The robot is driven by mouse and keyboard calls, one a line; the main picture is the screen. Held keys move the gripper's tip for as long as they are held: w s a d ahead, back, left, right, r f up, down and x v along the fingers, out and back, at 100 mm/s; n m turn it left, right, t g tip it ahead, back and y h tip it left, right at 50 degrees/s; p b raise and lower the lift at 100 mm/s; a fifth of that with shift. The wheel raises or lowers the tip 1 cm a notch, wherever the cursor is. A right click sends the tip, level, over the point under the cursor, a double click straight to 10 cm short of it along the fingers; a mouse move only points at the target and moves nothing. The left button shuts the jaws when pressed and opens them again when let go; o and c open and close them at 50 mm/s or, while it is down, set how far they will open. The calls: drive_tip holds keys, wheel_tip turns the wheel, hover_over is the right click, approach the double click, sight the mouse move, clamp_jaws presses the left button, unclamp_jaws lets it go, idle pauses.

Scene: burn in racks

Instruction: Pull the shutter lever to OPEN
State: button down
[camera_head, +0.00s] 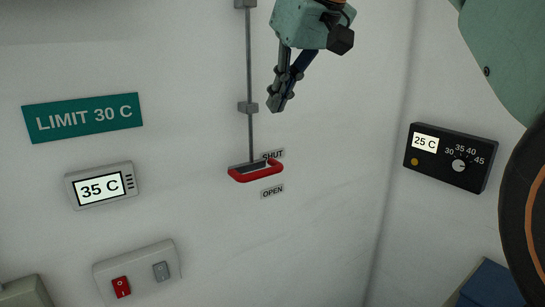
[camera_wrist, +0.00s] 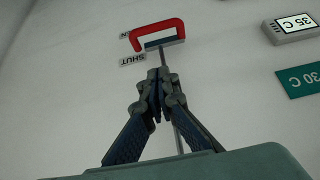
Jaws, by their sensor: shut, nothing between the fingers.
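The shutter lever (camera_head: 257,173) is a red U-shaped handle at the lower end of a thin vertical rod (camera_head: 250,75) on the white wall. It sits beside the SHUT label (camera_head: 272,154), with the OPEN label (camera_head: 272,191) just below. The red handle also shows at the top of the wrist view (camera_wrist: 157,33), upside down. My gripper (camera_head: 276,108) is above and right of the handle in the head view, shut and empty, apart from the handle. In the wrist view its closed fingertips (camera_wrist: 158,72) point toward the handle and partly cover the rod.
A green LIMIT 30 C sign (camera_head: 83,117) and a display reading 35 C (camera_head: 101,186) are on the wall at left. A switch plate (camera_head: 145,262) is below. A black dial box (camera_head: 450,158) reads 25 C at right.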

drive_tip(key=shift+a+f, duration=0.1)
drive_tip(key=b, duration=0.1)
hover_over(265, 173)
drive_tip(key=f, duration=0.8)
drive_tip(key=shift+w+a+f, duration=0.2)
drive_tip(key=shift+a+f, duration=0.05)
wheel_tip(265, 173, down, 2)
drive_tip(key=shift+s+d+f+b, duration=0.1)
drive_tip(key=shift+b, duration=0.2)
drive_tip(key=shift+s+d+f, duration=0.15)
drive_tip(key=shift+s+f, duration=0.05)
drive_tip(key=shift+f, duration=0.6)
